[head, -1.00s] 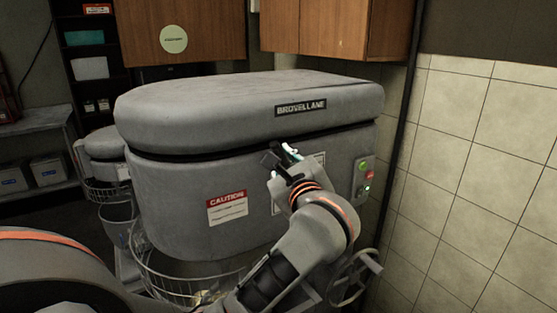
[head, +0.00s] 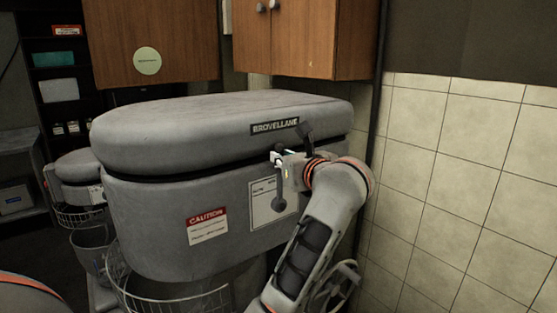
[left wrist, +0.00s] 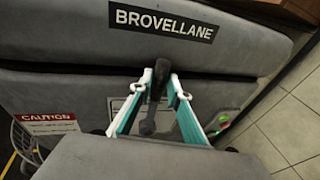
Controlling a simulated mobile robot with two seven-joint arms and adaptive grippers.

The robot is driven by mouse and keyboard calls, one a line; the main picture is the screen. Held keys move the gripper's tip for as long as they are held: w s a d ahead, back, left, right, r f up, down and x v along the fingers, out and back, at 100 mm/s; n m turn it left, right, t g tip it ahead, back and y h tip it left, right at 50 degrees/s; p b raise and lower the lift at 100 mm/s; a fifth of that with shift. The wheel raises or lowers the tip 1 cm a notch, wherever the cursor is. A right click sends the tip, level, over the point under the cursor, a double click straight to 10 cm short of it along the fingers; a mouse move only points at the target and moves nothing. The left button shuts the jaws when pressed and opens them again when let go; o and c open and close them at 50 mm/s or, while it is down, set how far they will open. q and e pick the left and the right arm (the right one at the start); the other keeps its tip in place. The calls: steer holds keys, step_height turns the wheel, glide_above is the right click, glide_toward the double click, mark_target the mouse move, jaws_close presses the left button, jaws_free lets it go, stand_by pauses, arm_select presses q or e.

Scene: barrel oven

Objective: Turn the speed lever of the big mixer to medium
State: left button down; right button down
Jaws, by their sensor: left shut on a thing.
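The big grey mixer (head: 150,215), labelled BROVELLANE, fills the middle of the head view. Its dark speed lever (head: 280,195) is on the front face, to the right of the caution sign, over a white label plate. In the left wrist view the lever (left wrist: 150,115) runs upward from a rounded lower end to between the two fingers. My left gripper (head: 277,159) is at the lever's upper part; in the left wrist view (left wrist: 161,82) its fingers are shut on it. The lever's setting cannot be read. My right gripper is not in view.
A wire basket guard (head: 165,297) sits below the mixer's body. Wooden cabinets (head: 305,40) hang behind. A tiled wall (head: 460,180) closes off the right side. A smaller mixer (head: 78,180) and shelves stand at the left. A green button (left wrist: 222,119) shows right of the fingers.

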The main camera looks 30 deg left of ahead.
arm_select(q)
steer(key=shift+w, duration=0.1)
steer(key=c, duration=1.9)
jaws_free()
steer(key=shift+d, duration=0.1)
steer(key=shift+r, duration=0.1)
step_height(320, 180, up, 10)
steer(key=shift+f, duration=0.1)
